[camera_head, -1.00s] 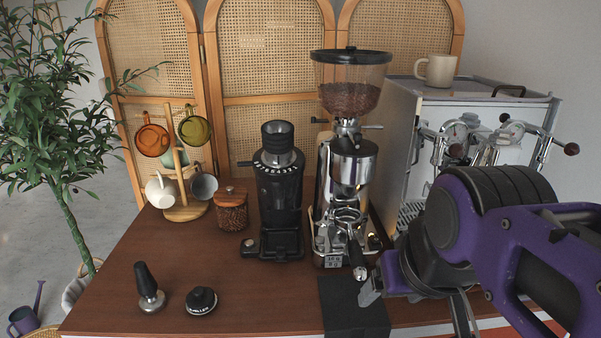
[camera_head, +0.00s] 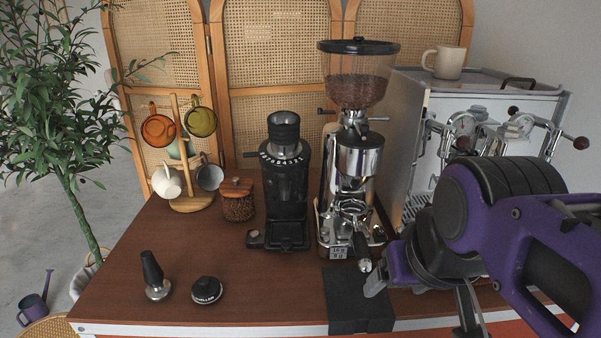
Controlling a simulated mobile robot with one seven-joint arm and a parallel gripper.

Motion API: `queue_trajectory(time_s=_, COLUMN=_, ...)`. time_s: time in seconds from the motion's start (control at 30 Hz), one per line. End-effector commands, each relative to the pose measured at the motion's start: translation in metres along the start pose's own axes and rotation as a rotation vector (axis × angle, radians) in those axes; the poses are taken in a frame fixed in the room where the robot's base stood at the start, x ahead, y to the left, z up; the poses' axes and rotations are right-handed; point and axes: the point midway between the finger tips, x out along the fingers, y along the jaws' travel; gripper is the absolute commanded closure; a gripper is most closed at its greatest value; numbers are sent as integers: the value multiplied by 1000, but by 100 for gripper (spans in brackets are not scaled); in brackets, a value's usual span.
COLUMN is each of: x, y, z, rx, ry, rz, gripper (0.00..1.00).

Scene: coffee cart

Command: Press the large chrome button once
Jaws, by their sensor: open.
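The chrome grinder (camera_head: 355,160) stands upright on the wooden cart, with a bean hopper (camera_head: 356,88) on top. Small shiny round parts show low on its front, and one at the right of its base (camera_head: 378,235) looks like a button; which part is the large chrome button I cannot tell for sure. My gripper (camera_head: 420,298) is open and empty at the lower right, in front of and to the right of the grinder. One fingertip is over the right edge of the black mat. The gripper appears apart from the grinder.
A portafilter handle (camera_head: 362,254) sticks out from the grinder's front. A black grinder (camera_head: 285,190) stands to its left, and an espresso machine (camera_head: 410,150) with a cup (camera_head: 444,62) on top to its right. A tamper (camera_head: 154,277) and a black puck-shaped tool (camera_head: 207,291) sit front left.

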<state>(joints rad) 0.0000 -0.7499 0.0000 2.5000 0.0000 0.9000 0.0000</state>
Motion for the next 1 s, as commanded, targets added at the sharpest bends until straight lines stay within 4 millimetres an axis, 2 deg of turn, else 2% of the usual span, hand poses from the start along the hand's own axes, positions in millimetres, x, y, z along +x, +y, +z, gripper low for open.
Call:
queue_trajectory(time_s=0.03, x=0, y=0, z=0, rx=0, ry=0, rz=0, gripper=39)
queue_trajectory(time_s=0.07, x=0, y=0, z=0, rx=0, ry=0, rz=0, gripper=45)
queue_trajectory(time_s=0.37, x=0, y=0, z=0, rx=0, ry=0, rz=0, gripper=99)
queue_trajectory(time_s=1.0, x=0, y=0, z=0, rx=0, ry=0, rz=0, gripper=100)
